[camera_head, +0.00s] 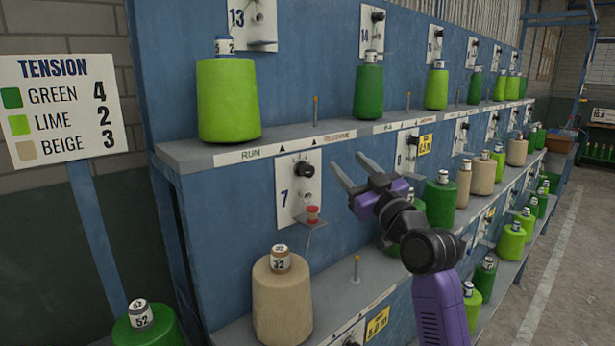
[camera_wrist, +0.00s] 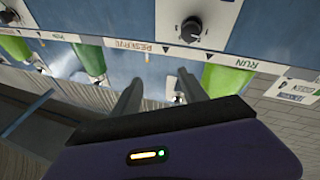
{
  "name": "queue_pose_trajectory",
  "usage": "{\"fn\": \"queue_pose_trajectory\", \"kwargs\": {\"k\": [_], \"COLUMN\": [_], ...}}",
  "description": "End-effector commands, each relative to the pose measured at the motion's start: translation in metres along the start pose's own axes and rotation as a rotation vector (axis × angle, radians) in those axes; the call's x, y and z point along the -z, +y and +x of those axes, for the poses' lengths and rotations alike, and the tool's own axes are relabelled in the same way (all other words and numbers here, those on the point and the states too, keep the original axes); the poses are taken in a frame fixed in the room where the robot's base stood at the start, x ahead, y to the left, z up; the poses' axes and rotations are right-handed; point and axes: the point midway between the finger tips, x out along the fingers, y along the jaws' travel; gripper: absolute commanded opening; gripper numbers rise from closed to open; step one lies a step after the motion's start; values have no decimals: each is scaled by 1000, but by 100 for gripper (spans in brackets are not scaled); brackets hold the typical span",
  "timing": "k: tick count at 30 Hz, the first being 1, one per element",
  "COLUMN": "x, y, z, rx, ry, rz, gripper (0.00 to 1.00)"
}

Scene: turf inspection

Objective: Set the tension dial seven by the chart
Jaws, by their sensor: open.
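The tension dial seven (camera_head: 304,170) is a black knob on a white plate marked 7 (camera_head: 286,197), below the upper shelf. A black knob on a white plate, seemingly the same dial, shows in the wrist view (camera_wrist: 191,28); its number is not visible there. Its setting is too small to read. The tension chart (camera_head: 62,110) at the left lists green 4, lime 2, beige 3. My gripper (camera_head: 348,162) is open and empty, to the right of the dial and apart from it in the head view; its two fingers (camera_wrist: 160,84) also show in the wrist view.
An empty peg (camera_head: 315,110) is by RESERVE. More cones line the rack rightward; open floor (camera_head: 560,290) lies right.

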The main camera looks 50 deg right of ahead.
Motion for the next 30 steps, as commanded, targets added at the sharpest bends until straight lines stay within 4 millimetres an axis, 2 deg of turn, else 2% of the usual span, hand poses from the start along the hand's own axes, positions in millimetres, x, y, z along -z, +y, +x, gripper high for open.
{"fn": "queue_pose_trajectory", "kwargs": {"k": [2,5,7,10,14,17,30], "x": [9,12,5,-16,-27,-29,-42], "y": [8,4,-13,-32,-43,-45,-64], "z": [13,24,29,24,18,22,78], "rx": [45,131,211,299,360,367,365], "ry": [-16,-55,-92,-146,-176,-178,-177], "rz": [-70,-153,-199,-239,-295,-317,-316], "gripper": [51,51,51,51,51,51,51]}}
